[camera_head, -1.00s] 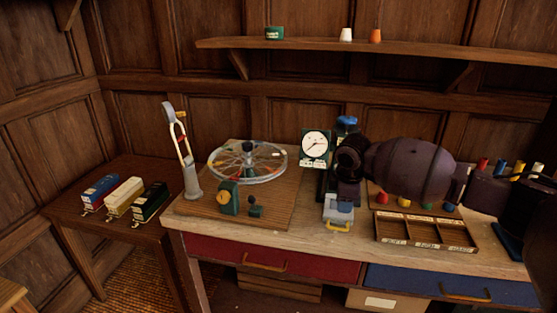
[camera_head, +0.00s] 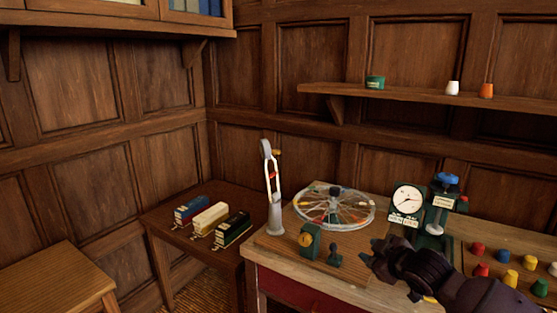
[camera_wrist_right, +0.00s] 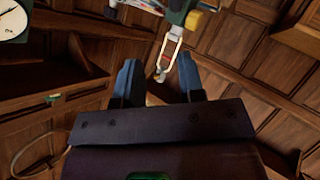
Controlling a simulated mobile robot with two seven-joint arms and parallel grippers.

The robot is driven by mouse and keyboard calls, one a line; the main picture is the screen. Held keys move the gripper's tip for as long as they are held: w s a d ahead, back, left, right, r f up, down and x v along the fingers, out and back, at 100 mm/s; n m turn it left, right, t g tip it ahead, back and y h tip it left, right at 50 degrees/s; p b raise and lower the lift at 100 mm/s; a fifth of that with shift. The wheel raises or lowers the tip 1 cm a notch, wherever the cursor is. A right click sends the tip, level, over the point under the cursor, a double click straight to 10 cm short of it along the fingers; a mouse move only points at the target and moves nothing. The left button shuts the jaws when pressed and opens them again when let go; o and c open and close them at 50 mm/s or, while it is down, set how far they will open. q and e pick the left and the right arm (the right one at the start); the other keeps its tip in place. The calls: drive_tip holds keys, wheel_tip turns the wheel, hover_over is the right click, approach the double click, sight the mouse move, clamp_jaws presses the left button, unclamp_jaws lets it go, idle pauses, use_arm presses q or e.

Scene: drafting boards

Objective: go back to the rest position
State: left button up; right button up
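My right arm enters the head view from the lower right, and its dark right gripper (camera_head: 385,258) is over the workbench, in front of the dial gauge (camera_head: 407,199). In the right wrist view, the blue fingers of the right gripper (camera_wrist_right: 159,76) stand wide apart with nothing between them. My left gripper is in neither current view.
A wheel (camera_head: 335,206) and pale stand (camera_head: 272,195) are on a wooden board on the workbench. Coloured knobs (camera_head: 503,256) are at right. A side table (camera_head: 165,217) holds three small boxes (camera_head: 210,217). A shelf (camera_head: 430,96) hangs above.

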drive_tip(key=s+d+f+m+h, duration=0.1)
drive_tip(key=s+f+m, duration=0.2)
drive_tip(key=s+f, duration=0.5)
drive_tip(key=s+d+f+m+h, duration=0.2)
drive_tip(key=s+f, duration=0.5)
drive_tip(key=s, duration=0.7)
drive_tip(key=s+d+f+m+h, duration=0.1)
drive_tip(key=s+f+m, duration=0.4)
drive_tip(key=s+f, duration=0.3)
drive_tip(key=s, duration=0.3)
drive_tip(key=shift+d+f+g+h, duration=0.3)
drive_tip(key=shift+d+f+h, duration=0.05)
drive_tip(key=shift+d+h, duration=0.05)
